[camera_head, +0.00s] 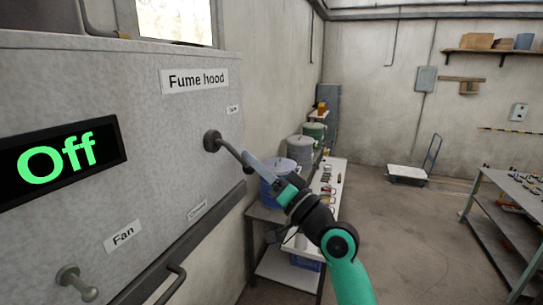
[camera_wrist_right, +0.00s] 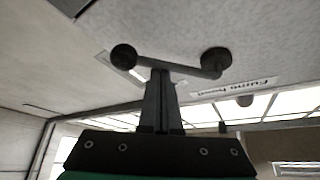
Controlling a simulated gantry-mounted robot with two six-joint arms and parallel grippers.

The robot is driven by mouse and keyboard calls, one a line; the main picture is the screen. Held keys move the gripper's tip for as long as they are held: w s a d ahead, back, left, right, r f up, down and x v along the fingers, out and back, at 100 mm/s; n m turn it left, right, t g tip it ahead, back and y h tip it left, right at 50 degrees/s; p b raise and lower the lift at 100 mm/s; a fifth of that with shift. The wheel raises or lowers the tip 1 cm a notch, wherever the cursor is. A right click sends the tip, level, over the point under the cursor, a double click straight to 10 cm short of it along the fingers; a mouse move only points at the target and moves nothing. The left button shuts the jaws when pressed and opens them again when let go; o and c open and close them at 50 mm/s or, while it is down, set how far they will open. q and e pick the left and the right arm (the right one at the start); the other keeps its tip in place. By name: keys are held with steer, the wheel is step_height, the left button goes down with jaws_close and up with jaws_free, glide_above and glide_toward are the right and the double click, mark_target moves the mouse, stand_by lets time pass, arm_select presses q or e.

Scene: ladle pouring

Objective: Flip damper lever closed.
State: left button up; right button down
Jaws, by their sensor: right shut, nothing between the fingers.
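The damper lever (camera_head: 229,150) is a dark rod on a round pivot on the grey fume hood panel. In the head view it points right and slightly down from the pivot. In the right wrist view the lever (camera_wrist_right: 185,67) runs from its pivot to a round knob. My right gripper (camera_head: 249,160) is shut and empty, its fingertips at the lever's outer part. In the wrist view the fingertips (camera_wrist_right: 160,76) meet the rod near the knob; whether they touch it I cannot tell. My left gripper is not in view.
The fume hood panel (camera_head: 150,95) carries a display (camera_head: 60,160) reading "Off" in green. A fan knob (camera_head: 76,280) and a handle bar (camera_head: 172,285) are lower left. A bench with drums stands behind my right arm. The floor (camera_head: 400,235) to the right is clear.

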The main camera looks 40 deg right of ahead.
steer(key=shift+s+a+f+b, duration=0.3)
steer(key=shift+a+f, duration=0.15)
steer(key=shift+f, duration=0.15)
steer(key=shift+s+a+f, duration=0.2)
steer(key=shift+a+f, duration=0.1)
steer(key=shift+a, duration=0.25)
steer(key=a, duration=0.1)
steer(key=s, duration=0.1)
steer(key=a, duration=0.1)
steer(key=shift+s+a+f+p, duration=0.2)
steer(key=shift+a+f+p, duration=0.05)
steer(key=shift+a+p, duration=0.1)
steer(key=shift+a+r, duration=0.15)
steer(key=shift+a, duration=0.05)
